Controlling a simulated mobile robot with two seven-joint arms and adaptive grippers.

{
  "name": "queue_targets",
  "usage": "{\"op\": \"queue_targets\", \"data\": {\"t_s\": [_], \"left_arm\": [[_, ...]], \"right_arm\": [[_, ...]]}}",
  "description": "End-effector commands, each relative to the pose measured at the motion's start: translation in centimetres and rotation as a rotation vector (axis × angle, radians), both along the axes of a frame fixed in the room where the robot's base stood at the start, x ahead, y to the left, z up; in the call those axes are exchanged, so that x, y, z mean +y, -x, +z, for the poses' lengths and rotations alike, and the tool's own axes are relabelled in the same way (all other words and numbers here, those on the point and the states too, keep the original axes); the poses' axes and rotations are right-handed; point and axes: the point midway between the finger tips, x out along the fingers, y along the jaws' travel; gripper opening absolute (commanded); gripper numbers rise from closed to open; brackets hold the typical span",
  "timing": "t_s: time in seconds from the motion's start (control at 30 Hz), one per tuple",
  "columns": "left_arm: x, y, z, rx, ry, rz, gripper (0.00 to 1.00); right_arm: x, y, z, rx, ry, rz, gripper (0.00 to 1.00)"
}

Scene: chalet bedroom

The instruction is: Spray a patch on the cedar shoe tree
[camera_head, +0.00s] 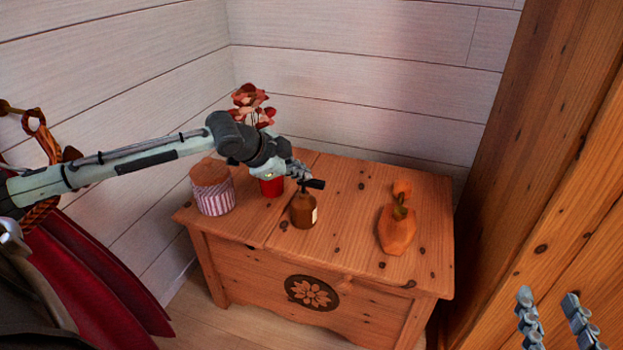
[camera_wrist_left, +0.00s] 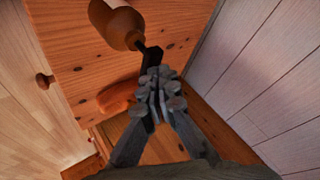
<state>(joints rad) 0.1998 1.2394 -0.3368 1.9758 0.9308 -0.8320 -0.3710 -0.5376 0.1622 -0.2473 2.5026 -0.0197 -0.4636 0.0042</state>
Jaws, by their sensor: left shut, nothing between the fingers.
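A brown spray bottle (camera_head: 303,212) with a black nozzle and a pale label stands upright on the wooden chest. It also shows in the left wrist view (camera_wrist_left: 118,27). The orange cedar shoe tree (camera_head: 397,234) lies on the chest to the bottle's right; in the left wrist view part of it (camera_wrist_left: 116,97) shows beyond the fingers. My left gripper (camera_head: 302,175) is shut and empty, right at the bottle's black top; I cannot tell whether they touch. Its closed fingertips (camera_wrist_left: 161,84) show in the wrist view. My right gripper (camera_head: 550,315) has its fingers apart, empty, at the lower right.
The wooden chest (camera_head: 350,225) has clear lid space between bottle and shoe tree. A striped jar (camera_head: 213,196) and a red pot (camera_head: 271,187) with red foliage stand left of the bottle. A tall wooden wardrobe (camera_head: 560,140) is at right; red cloth (camera_head: 100,280) hangs at left.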

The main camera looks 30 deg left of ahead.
Motion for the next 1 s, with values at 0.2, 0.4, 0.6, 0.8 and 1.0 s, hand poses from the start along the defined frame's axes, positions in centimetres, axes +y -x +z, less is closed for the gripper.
{"op": "queue_targets", "data": {"t_s": [0.2,0.4,0.6,0.8,1.0], "left_arm": [[0.0,0.0,0.0,0.000,0.000,0.000,0.00],[0.0,0.0,-0.2,0.001,0.000,0.000,0.00],[0.0,0.0,-0.9,0.002,0.000,0.001,0.00],[0.0,0.0,-1.0,0.002,-0.001,0.001,0.00],[0.0,0.0,-0.8,0.003,-0.001,0.000,0.00]], "right_arm": [[0.0,0.0,0.0,0.000,0.000,0.000,0.40],[0.0,0.0,0.2,0.003,0.002,-0.001,0.40],[0.0,0.0,0.7,0.002,0.002,-0.001,0.40],[0.0,0.0,0.6,0.002,0.002,-0.001,0.40],[0.0,0.0,0.9,0.001,0.001,0.000,0.40]]}}
